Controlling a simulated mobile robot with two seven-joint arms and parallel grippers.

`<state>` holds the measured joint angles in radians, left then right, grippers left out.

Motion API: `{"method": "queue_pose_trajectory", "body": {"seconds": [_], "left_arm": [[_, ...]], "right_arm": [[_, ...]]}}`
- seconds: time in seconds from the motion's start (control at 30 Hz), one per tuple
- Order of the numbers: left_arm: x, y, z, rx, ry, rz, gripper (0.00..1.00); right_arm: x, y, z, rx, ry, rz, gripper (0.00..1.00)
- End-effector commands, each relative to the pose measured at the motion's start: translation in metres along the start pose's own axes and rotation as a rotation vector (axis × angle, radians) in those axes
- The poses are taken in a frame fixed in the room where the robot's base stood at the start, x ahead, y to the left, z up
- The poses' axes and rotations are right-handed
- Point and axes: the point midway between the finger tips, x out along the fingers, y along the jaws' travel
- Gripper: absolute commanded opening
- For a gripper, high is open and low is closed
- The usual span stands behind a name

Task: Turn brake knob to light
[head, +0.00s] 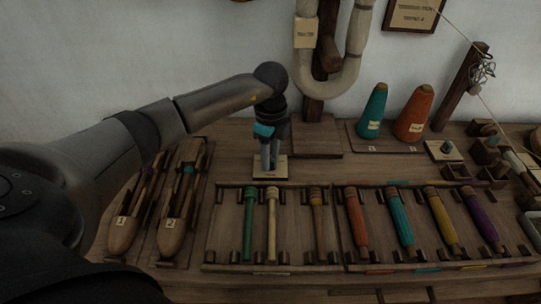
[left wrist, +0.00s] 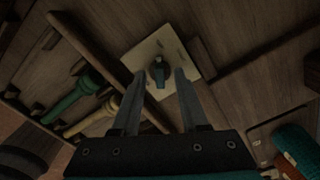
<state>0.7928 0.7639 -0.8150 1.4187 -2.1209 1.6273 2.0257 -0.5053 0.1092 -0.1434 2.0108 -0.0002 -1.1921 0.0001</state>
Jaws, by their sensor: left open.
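A small grey knob (left wrist: 158,72) stands on a pale square plate (left wrist: 170,45) with small dark marks near its edges, in the left wrist view. The same plate (head: 283,170) lies on the bench in the head view, where the knob is mostly hidden by the fingers. I cannot read which mark the knob points to. My left gripper (head: 269,166) points down over the plate. In the left wrist view its open fingers (left wrist: 160,76) stand either side of the knob, with visible gaps. My right gripper is not in view.
A rack of coloured bobbins (head: 355,220) lies in front of the plate. Two wooden shuttles (head: 178,215) lie to its left. Teal (head: 373,112) and orange (head: 413,115) cones stand back right. A post with a hanging skein (head: 343,80) stands behind.

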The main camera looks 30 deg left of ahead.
Motion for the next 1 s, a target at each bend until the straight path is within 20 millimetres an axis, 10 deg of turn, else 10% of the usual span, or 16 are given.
{"method": "queue_pose_trajectory", "body": {"seconds": [0.47,1.0], "left_arm": [[-0.0001,0.0001,-0.0002,0.0,0.0,0.0,0.0],[-0.0006,0.0001,-0.0001,0.007,0.0,0.0,0.0]], "right_arm": [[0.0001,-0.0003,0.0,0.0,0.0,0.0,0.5],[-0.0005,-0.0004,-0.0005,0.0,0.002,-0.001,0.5]]}}
